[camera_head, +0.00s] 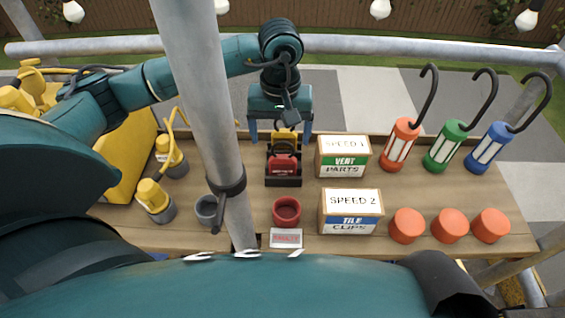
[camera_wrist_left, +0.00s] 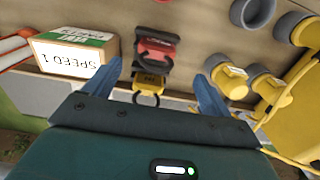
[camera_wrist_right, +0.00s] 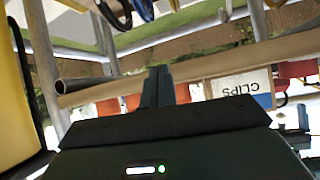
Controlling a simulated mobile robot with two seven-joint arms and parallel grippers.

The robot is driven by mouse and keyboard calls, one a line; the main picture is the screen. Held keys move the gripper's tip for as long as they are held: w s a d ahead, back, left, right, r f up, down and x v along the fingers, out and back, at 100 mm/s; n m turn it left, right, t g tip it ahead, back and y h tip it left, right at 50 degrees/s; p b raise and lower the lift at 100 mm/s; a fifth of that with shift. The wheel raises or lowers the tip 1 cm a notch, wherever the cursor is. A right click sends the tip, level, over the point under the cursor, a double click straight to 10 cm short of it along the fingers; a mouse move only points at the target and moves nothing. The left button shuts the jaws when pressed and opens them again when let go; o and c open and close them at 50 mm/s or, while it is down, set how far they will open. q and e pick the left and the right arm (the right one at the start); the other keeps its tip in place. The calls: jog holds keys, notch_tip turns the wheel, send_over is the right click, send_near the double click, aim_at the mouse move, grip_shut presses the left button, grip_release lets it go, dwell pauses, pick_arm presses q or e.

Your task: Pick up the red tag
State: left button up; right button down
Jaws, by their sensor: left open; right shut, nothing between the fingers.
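The red tag (camera_head: 283,164) stands in a small black holder (camera_head: 284,182) near the middle of the bench, with a yellow tag (camera_head: 286,137) just behind it. In the left wrist view the red tag (camera_wrist_left: 157,48) lies beyond the yellow tag (camera_wrist_left: 149,84), and both have dark loop handles. My left gripper (camera_head: 280,138) is open and empty above the back of the holder, its fingers to either side of the yellow tag in the picture. My right gripper (camera_wrist_right: 158,85) is shut and empty, low in front of the bench, and is not clear in the head view.
Two boxes, SPEED 1 (camera_head: 343,157) and SPEED 2 (camera_head: 350,212), stand right of the holder. A red cup (camera_head: 286,211) sits in front. A grey pole (camera_head: 200,90) rises on the left. Orange, green and blue lamps (camera_head: 445,146) stand at the right.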

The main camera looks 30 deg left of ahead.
aim_at(283, 156)
pick_arm(q)
jog(key=shift+w+d+f+p, duration=0.1)
jog(key=shift+f+p, duration=0.3)
jog(key=shift+f, duration=1.35)
jog(key=shift+w+d+f+p, duration=0.1)
jog(key=shift+f+p, duration=0.3)
jog(key=shift+f, duration=1.35)
jog(key=shift+c, duration=0.4)
jog(key=c, duration=1.1)
